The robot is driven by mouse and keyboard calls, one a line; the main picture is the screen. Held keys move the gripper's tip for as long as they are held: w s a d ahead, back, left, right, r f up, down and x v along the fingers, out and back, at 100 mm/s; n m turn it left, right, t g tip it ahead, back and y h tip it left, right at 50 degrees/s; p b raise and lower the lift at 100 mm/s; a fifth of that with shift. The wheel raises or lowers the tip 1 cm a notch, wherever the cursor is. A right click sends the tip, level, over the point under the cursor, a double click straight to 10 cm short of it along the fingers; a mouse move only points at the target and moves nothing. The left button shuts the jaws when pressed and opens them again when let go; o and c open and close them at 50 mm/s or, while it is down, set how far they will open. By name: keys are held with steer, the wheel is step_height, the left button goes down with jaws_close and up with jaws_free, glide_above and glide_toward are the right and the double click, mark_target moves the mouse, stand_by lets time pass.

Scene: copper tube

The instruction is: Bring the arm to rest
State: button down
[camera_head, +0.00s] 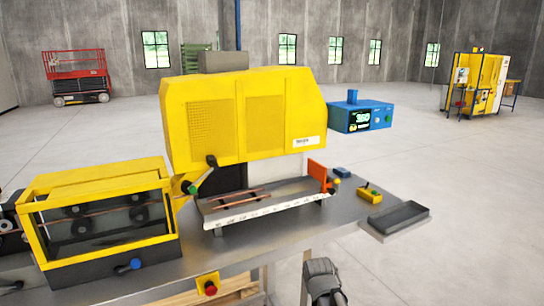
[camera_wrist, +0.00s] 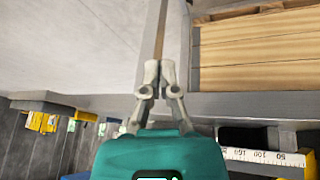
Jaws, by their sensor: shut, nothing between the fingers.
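My gripper (camera_wrist: 159,75) shows in the wrist view as two grey fingers on a teal body. The fingers are together with nothing between them. A dark grey part of my arm (camera_head: 322,280) shows at the bottom of the head view, in front of the bench and below its front edge. My gripper's fingertips cannot be made out there. A thin copper tube (camera_head: 240,195) lies in the tray of the yellow machine (camera_head: 240,115), well apart from my arm.
Stacked wood (camera_wrist: 255,50) and a white scale strip (camera_wrist: 262,156) show in the wrist view. Floor to the right is clear.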

steer(key=s+d+f+g, duration=0.1)
steer(key=s+g, duration=0.1)
steer(key=s, duration=0.4)
steer(key=s+d+f+m+g+y, duration=0.1)
steer(key=s+d+g, duration=0.1)
steer(key=s, duration=0.4)
steer(key=shift+d+g, duration=0.25)
steer(key=shift+g, duration=0.35)
steer(key=shift+a, duration=0.1)
